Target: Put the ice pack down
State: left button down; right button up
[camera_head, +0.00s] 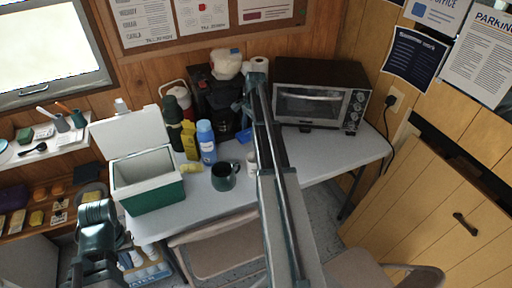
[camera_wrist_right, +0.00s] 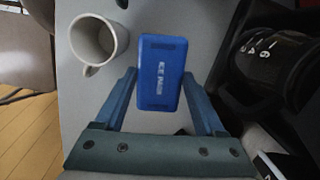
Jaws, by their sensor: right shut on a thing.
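The ice pack (camera_wrist_right: 157,72) is a blue block with white lettering, between the fingers of my right gripper (camera_wrist_right: 160,78) in the right wrist view. The fingers are closed on its two sides. In the head view a bit of blue, apparently the ice pack (camera_head: 245,134), shows left of my right arm, above or on the grey table (camera_head: 325,160); I cannot tell whether it touches the top. My right arm hides much of that spot. My left gripper (camera_head: 97,214) is at the lower left, in front of the green cooler; its fingers are unclear.
A white mug (camera_wrist_right: 97,42) stands beside the pack. A black coffee maker (camera_head: 218,105) is behind it, a toaster oven (camera_head: 318,95) to the right. A dark mug (camera_head: 223,177), blue bottle (camera_head: 206,143) and open green cooler (camera_head: 152,199) are left. The table's right front is clear.

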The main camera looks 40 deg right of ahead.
jog(key=shift+f+m, duration=0.45)
jog(key=shift+m, duration=0.65)
jog(key=b, duration=1.1)
send_near(249, 149)
jog(key=s+a+f, duration=0.1)
jog(key=f, duration=0.1)
jog(key=s+a+f, duration=0.1)
jog(key=f, duration=0.1)
jog(key=a+f, duration=0.1)
jog(key=shift+s+a+f, duration=0.4)
jog(key=shift+f, duration=0.2)
jog(key=o, duration=1.5)
jog(key=shift+c, duration=0.2)
jog(key=shift+r, duration=0.15)
